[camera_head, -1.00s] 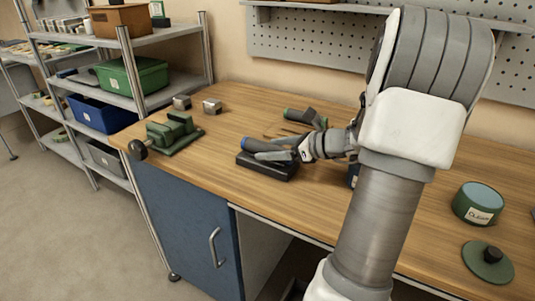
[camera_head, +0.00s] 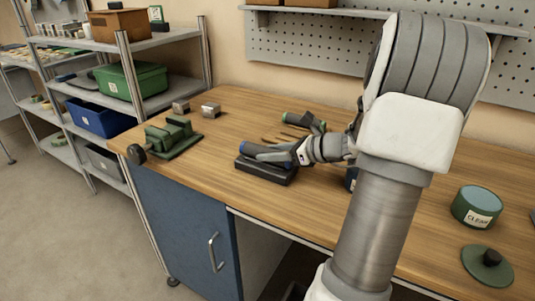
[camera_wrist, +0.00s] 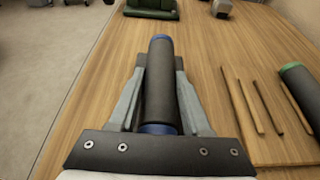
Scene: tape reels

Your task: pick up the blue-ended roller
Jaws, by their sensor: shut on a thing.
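The blue-ended roller is a dark cylinder with blue ends. In the wrist view the roller (camera_wrist: 159,85) lies lengthwise between the two fingers of my gripper (camera_wrist: 160,95), which are shut on it. In the head view the blue end of the roller (camera_head: 246,147) shows past my gripper (camera_head: 275,153), just over a black block (camera_head: 266,170) on the bench. I cannot tell whether the roller touches the block. The fingers hide much of the roller in the head view.
A green-ended roller (camera_wrist: 303,95) lies to the right, beside several thin sticks (camera_wrist: 265,105). A green vise (camera_head: 172,138) and small metal blocks (camera_head: 211,110) stand at the left. A green tin (camera_head: 477,206) and its lid (camera_head: 487,265) are at the right. The bench's front middle is clear.

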